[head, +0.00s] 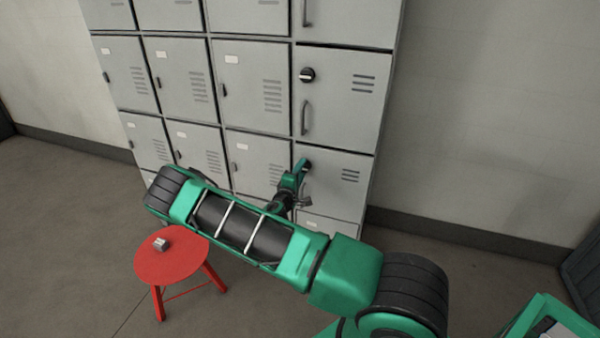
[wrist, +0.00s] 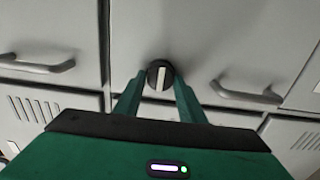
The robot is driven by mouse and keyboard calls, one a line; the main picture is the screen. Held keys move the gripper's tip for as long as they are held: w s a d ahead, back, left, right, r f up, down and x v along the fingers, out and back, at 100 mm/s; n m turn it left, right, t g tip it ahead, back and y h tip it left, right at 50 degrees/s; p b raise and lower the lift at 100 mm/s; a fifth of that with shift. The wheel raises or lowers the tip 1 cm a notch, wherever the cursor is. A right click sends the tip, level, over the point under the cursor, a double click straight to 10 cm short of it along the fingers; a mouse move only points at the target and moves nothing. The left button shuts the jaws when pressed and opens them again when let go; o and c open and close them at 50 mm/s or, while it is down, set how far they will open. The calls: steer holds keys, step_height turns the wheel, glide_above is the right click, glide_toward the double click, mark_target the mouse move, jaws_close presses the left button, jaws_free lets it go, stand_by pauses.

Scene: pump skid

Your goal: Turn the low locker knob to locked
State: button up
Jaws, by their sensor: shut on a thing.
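The low locker (head: 345,190) is in the right column of the grey locker bank in the head view. In the wrist view the knob (wrist: 153,75) is a round black dial with a white bar that looks nearly upright in that picture. My gripper (wrist: 160,84) has one green finger on each side of the dial and is shut on it. A door handle (wrist: 245,93) lies to the right of the knob in the wrist view.
The locker above has a black knob (head: 307,74) with a white bar lying about level, and a handle (head: 304,118). A red stool (head: 165,268) with a small grey object (head: 161,244) stands at the lower left. The floor left of the stool is clear.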

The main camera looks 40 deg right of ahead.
steer(key=shift+a+f, duration=0.1)
steer(key=shift+f, duration=0.1)
steer(key=o, duration=1)
steer(key=shift+r, duration=0.1)
steer(key=v, duration=1)
steer(key=shift+s+a, duration=0.2)
steer(key=shift+a, duration=0.05)
